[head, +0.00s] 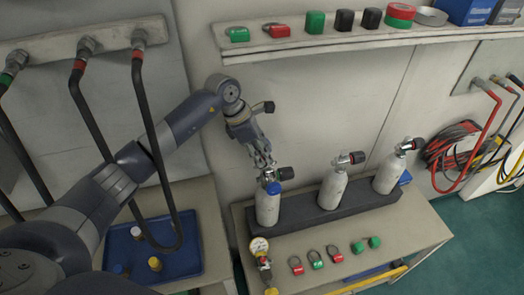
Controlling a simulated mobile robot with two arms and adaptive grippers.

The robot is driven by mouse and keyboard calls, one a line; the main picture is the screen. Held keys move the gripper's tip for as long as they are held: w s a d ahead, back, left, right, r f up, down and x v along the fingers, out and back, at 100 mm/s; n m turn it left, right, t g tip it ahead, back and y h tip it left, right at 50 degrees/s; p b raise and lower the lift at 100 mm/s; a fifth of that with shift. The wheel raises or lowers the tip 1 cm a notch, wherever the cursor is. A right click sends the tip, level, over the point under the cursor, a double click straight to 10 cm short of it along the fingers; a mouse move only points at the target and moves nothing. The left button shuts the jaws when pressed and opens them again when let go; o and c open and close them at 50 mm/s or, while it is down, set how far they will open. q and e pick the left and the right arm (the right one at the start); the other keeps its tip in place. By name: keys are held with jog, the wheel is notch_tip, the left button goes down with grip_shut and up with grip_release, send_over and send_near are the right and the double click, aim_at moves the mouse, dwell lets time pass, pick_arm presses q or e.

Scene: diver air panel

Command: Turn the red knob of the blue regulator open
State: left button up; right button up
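My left gripper (262,163) reaches down from the upper left to just above the left cylinder (267,208). Its fingers are near the valve top, and I cannot tell whether they touch it or how far apart they are. A blue part (274,188), which may be the blue regulator, sits at the top of this white cylinder, with a black knob (285,174) on its right side. I cannot make out a red knob there; the gripper covers part of the area. My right gripper is not in view.
Two more white cylinders, in the middle (332,188) and at right (389,175), stand in a dark rack (350,200). A gauge (259,246) and small red and green pieces lie on the bench front. A blue tray (185,262) and black hoses are at left; a shelf (300,46) runs above.

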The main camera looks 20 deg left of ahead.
pick_arm(q)
grip_shut()
jog(key=shift+n, duration=0.3)
jog(key=n+t+b, duration=0.1)
jog(key=n+b, duration=0.1)
jog(key=n, duration=0.1)
jog(key=shift+s+d+y, duration=0.1)
jog(key=shift+y, duration=0.2)
jog(key=shift+r+n+t+y+b, duration=0.1)
jog(key=shift+n+t+y+b, duration=0.4)
jog(key=shift+n, duration=0.8)
jog(key=o, duration=0.5)
grip_release()
jog(key=shift+s, duration=0.1)
